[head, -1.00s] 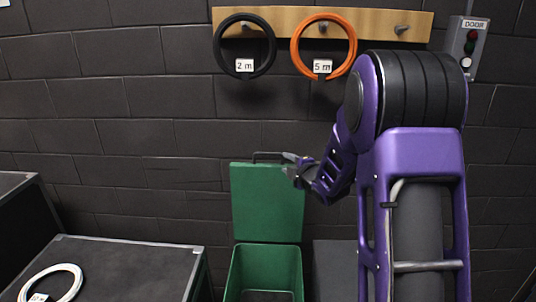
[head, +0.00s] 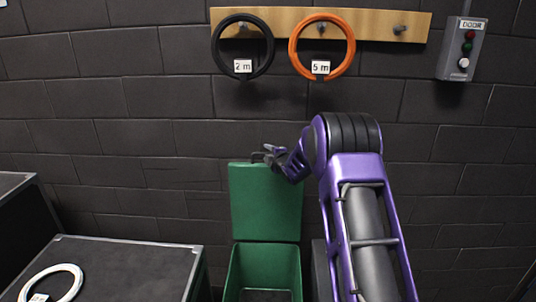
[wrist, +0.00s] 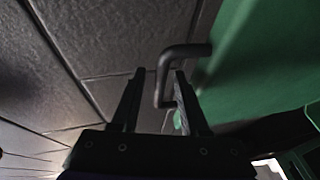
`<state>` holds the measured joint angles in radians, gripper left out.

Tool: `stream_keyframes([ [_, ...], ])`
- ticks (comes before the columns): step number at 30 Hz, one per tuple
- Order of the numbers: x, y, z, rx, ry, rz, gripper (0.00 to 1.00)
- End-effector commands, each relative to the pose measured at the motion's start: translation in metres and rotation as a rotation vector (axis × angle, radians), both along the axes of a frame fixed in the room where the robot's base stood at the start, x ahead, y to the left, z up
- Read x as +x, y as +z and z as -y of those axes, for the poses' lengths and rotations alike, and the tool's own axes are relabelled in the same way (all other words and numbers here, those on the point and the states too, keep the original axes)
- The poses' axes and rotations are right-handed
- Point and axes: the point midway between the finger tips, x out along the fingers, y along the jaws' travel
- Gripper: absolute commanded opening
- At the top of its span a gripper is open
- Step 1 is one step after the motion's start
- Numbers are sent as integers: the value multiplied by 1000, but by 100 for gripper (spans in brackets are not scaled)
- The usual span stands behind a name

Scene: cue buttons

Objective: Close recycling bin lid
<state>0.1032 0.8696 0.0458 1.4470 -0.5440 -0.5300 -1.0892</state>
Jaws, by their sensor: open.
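The green recycling bin (head: 238,268) stands open against the wall, its lid (head: 265,205) raised upright behind the opening. A dark bar handle (head: 257,155) is at the lid's top edge. My gripper (head: 269,153) is at that top edge, beside the handle and partly overlapping it. In the wrist view, my gripper's two fingers (wrist: 159,74) are apart. The bent handle (wrist: 186,50) reaches down between them, nearer the right finger; I cannot tell whether they touch. The green lid (wrist: 250,70) fills the right side of that view.
A dark case (head: 130,270) with a white cable coil (head: 52,282) stands left of the bin. Black (head: 243,72) and orange (head: 321,72) coils hang from a wooden rack (head: 375,22). A door button box (head: 462,48) is on the wall at right.

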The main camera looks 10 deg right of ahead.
Motion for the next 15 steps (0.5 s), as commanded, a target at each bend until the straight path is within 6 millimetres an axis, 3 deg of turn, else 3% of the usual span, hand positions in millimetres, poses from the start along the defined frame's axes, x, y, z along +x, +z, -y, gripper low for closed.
stream_keyframes([
  [8,1,-1,-1,0,0,-1,45],
  [15,1,-1,0,0,0,-1,5],
])
